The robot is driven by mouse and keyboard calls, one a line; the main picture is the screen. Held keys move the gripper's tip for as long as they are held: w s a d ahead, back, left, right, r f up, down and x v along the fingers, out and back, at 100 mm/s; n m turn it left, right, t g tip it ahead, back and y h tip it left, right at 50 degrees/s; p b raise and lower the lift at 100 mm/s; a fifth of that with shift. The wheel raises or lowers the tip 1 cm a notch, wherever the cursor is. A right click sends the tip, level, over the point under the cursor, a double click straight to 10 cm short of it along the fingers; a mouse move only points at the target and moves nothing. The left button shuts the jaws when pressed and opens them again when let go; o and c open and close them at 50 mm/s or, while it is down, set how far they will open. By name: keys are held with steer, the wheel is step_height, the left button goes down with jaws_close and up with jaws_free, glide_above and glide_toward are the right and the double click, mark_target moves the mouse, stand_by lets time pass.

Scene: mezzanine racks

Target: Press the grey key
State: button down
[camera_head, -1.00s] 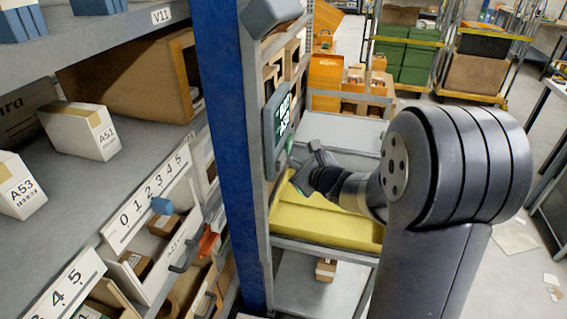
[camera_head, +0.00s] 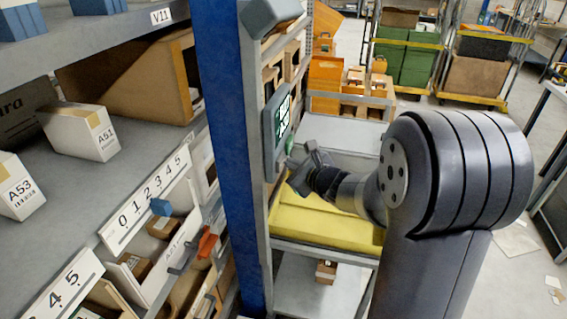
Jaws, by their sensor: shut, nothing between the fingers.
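A dark grey panel with a lit green-and-white display (camera_head: 283,117) is fixed to the rack upright, seen at a steep angle. A small green part (camera_head: 289,142) shows on the panel below the display. I cannot make out a grey key on it from this view. My gripper (camera_head: 291,170) is shut and empty. Its tip is close to the lower part of the panel, and I cannot tell whether it touches.
A blue rack post (camera_head: 228,150) stands left of the panel. A yellow tray (camera_head: 325,222) lies below my gripper. A shelf with white boxes (camera_head: 78,130) and number strips fills the left. Open floor (camera_head: 505,215) lies to the right.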

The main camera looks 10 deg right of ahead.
steer(key=shift+a, duration=0.2)
steer(key=shift+d, duration=0.2)
steer(key=shift+s+d, duration=0.3)
steer(key=shift+d, duration=0.35)
steer(key=shift+s+d, duration=0.3)
steer(key=shift+d, duration=0.5)
steer(key=shift+s+d, duration=0.35)
steer(key=shift+d, duration=0.4)
steer(key=shift+s+d, duration=0.3)
steer(key=shift+d, duration=0.5)
steer(key=shift+a, duration=0.15)
steer(key=a+p, duration=0.1)
steer(key=w+p, duration=0.1)
steer(key=p, duration=0.1)
steer(key=shift+a+r, duration=0.25)
steer(key=shift+a, duration=0.15)
